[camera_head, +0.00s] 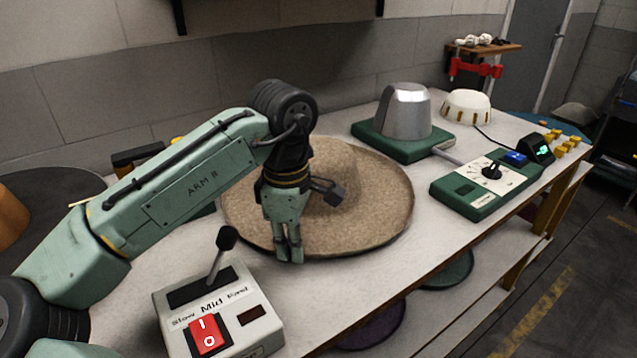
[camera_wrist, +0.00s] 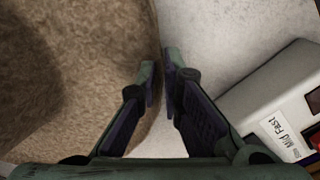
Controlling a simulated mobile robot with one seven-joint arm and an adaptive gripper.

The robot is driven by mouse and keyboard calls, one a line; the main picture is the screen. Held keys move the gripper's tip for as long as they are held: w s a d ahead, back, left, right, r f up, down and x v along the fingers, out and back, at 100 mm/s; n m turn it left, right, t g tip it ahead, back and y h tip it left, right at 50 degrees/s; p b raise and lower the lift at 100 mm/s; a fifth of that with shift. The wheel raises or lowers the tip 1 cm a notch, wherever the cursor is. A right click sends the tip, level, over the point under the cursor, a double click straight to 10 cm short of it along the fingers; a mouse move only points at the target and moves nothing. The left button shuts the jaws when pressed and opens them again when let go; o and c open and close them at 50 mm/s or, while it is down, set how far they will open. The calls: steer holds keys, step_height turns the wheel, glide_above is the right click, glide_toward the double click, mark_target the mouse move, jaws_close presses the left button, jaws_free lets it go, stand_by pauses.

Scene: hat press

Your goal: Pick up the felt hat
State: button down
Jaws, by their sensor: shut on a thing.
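The felt hat (camera_head: 375,195) is brown and wide-brimmed and sits on the white bench, its crown partly hidden behind my arm. My gripper (camera_head: 290,256) points down at the hat's near brim edge. In the wrist view the hat (camera_wrist: 75,80) fills the left side, and its brim edge runs up to my gripper's fingertips (camera_wrist: 160,75). The fingers are nearly together, shut on the thin brim edge. The exact contact is partly hidden by the fingers.
A control box (camera_head: 225,310) with a lever and red switch stands close to my gripper at the front. A metal hat block (camera_head: 406,112) on a green base and a green dial panel (camera_head: 487,184) stand to the right. The bench (camera_head: 340,290) is bare in front of the hat.

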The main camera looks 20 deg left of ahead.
steer(key=shift+r, duration=0.15)
step_height(320, 180, up, 7)
steer(key=shift+b, duration=0.4)
steer(key=s+d+b, duration=0.2)
steer(key=s+d, duration=0.2)
steer(key=d, duration=0.3)
steer(key=s+d+b, duration=0.2)
steer(key=s+d, duration=0.3)
steer(key=d, duration=0.3)
steer(key=shift+d, duration=0.25)
steer(key=c, duration=2.3)
jaws_free()
steer(key=shift+s, duration=0.1)
jaws_close()
